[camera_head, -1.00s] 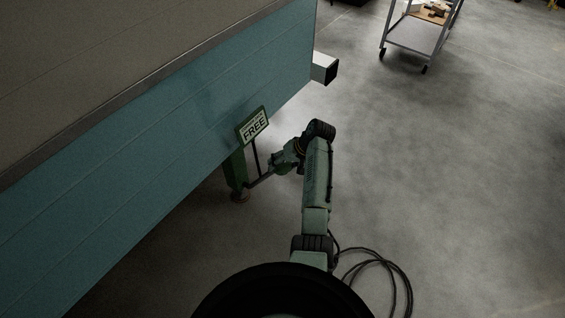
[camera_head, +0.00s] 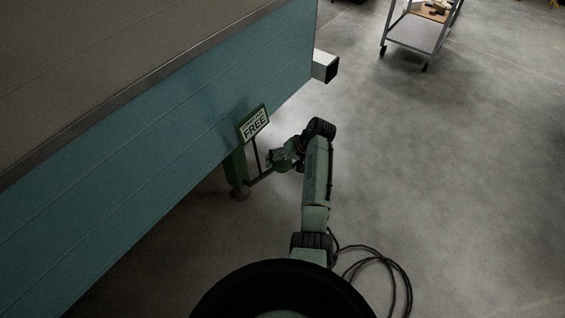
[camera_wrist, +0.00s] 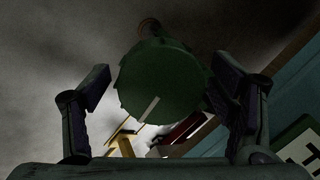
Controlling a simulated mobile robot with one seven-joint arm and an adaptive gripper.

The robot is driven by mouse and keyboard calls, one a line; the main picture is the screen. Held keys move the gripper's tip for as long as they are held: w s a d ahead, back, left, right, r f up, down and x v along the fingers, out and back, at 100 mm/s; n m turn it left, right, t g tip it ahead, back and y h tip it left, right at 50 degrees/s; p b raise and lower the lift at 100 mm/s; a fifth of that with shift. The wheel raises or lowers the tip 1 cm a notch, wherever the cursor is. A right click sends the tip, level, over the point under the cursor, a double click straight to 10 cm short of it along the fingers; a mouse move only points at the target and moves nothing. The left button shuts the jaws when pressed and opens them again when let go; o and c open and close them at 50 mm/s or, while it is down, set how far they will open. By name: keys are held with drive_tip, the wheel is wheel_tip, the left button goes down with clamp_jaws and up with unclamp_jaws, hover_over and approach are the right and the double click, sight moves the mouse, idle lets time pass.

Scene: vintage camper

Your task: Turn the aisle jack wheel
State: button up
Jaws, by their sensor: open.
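The aisle jack (camera_head: 237,168) is a green post under the edge of the teal camper, with a small round foot on the floor. In the wrist view a round green wheel (camera_wrist: 160,82) with a notched rim and a pale line on its face fills the middle. My gripper (camera_wrist: 165,95) is open, with one finger on each side of the wheel. The left finger stands apart from the rim; the right finger is close to it, and I cannot tell whether it touches. In the head view my gripper (camera_head: 276,159) is beside the jack, and the wheel is hard to make out.
A sign reading FREE (camera_head: 254,124) stands on a thin post at the jack. The teal camper wall (camera_head: 150,165) fills the left. A grey cart (camera_head: 415,32) stands at the far right. Black cables (camera_head: 385,265) lie on the floor. The floor at right is clear.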

drive_tip(key=v, duration=1.2)
idle(0.4)
